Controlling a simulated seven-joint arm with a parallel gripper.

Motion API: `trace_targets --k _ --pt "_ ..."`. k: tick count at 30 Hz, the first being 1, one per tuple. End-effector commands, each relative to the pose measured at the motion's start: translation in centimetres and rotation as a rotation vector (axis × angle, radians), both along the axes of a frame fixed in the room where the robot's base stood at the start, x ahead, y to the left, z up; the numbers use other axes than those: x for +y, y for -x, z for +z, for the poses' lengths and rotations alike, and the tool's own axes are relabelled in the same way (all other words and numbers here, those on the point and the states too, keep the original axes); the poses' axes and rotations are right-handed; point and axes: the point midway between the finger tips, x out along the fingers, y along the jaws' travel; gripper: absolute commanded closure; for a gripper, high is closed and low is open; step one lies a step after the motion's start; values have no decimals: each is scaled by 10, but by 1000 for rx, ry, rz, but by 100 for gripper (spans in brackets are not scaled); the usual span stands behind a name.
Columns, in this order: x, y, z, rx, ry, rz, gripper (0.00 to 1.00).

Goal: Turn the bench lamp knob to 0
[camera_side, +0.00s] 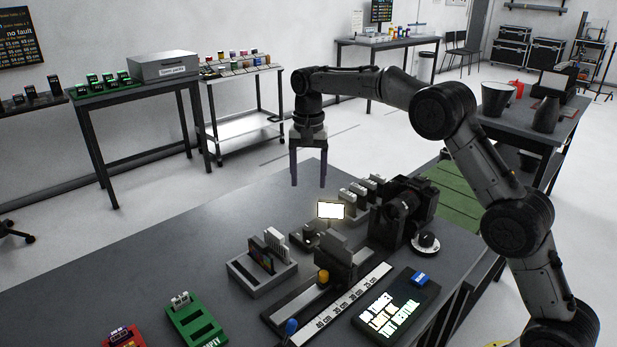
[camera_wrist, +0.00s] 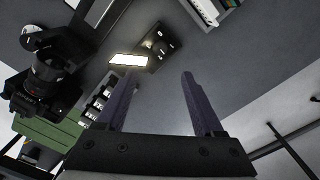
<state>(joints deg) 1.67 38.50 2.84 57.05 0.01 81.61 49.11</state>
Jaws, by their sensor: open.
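The bench lamp shows as a small lit panel (camera_side: 330,209) on the bench in the side view, and the glowing panel also shows in the wrist view (camera_wrist: 128,60). A dark base with a small round knob (camera_wrist: 160,46) sits beside the panel in the wrist view; its setting is too small to read. In the side view the lamp's base (camera_side: 305,238) is small and its knob is unclear. My gripper (camera_side: 308,184) is open and empty, pointing down above the bench, higher than the lamp and a little behind it. Its two purple fingers also show in the wrist view (camera_wrist: 158,80).
A black camera (camera_side: 405,212) stands right of the lamp, with a round dial (camera_side: 427,243) before it. A grey slotted holder (camera_side: 262,268), a ruler rail (camera_side: 345,300) and a green tray (camera_side: 195,322) lie nearer. The bench's back left is clear.

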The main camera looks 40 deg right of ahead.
Motion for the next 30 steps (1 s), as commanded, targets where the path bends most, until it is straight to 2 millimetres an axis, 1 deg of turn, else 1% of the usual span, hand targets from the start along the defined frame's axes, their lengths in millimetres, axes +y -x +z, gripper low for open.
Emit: trace_targets --k 2,5,9,13,16,20,23,30 --pt "0 0 0 -1 -1 -22 31" --pt "0 -1 -1 -4 0 -125 31" --pt "0 -1 -3 -10 -2 -357 31" --pt "0 1 -3 -15 -5 -536 31" --pt "0 2 -3 -18 -7 -614 31" --pt "0 4 -9 -16 -7 -631 31" --pt "0 4 -22 -14 -6 -629 31" --pt "0 3 -69 -14 -6 -627 31"
